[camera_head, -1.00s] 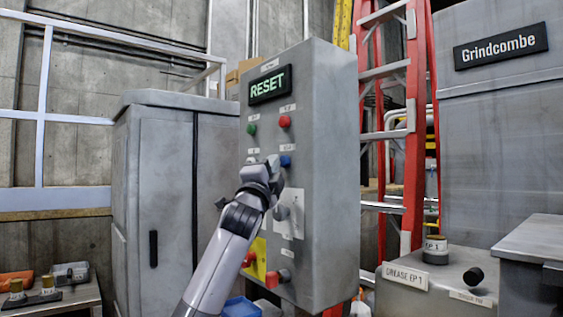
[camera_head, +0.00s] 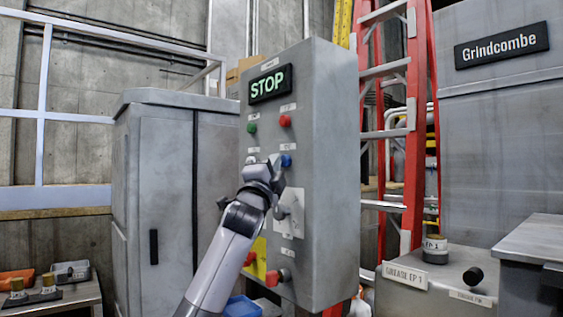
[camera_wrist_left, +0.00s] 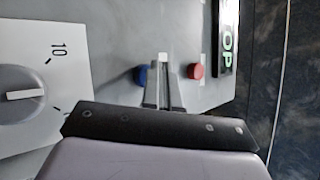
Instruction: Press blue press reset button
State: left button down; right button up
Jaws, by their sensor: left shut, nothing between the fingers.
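The blue button (camera_head: 286,160) is on the front of the grey control box (camera_head: 330,180), below the red button (camera_head: 285,121). My left gripper (camera_head: 277,161) is shut and empty, its tip right beside the blue button. In the left wrist view the blue button (camera_wrist_left: 141,75) shows just left of the fingers (camera_wrist_left: 164,62), and the red button (camera_wrist_left: 196,71) to their right. I cannot tell whether the fingers touch the blue button. The display (camera_head: 270,83) at the top of the box reads STOP in green. My right gripper is out of view.
A green button (camera_head: 252,127) and a red knob (camera_head: 277,277) are on the same box. A dial (camera_wrist_left: 22,95) on a white plate lies left in the wrist view. A grey cabinet (camera_head: 160,190) stands left, and a red ladder (camera_head: 415,150) behind right.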

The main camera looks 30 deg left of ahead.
pick_arm(q)
jog(key=shift+s+a, duration=0.2)
jog(key=shift+s, duration=0.5)
jog(key=s, duration=0.1)
jog(key=s+a, duration=0.1)
jog(key=s, duration=0.1)
jog(key=s+a, duration=0.1)
jog(key=shift+s, duration=0.3)
jog(key=shift+f, duration=0.15)
dwell(0.5)
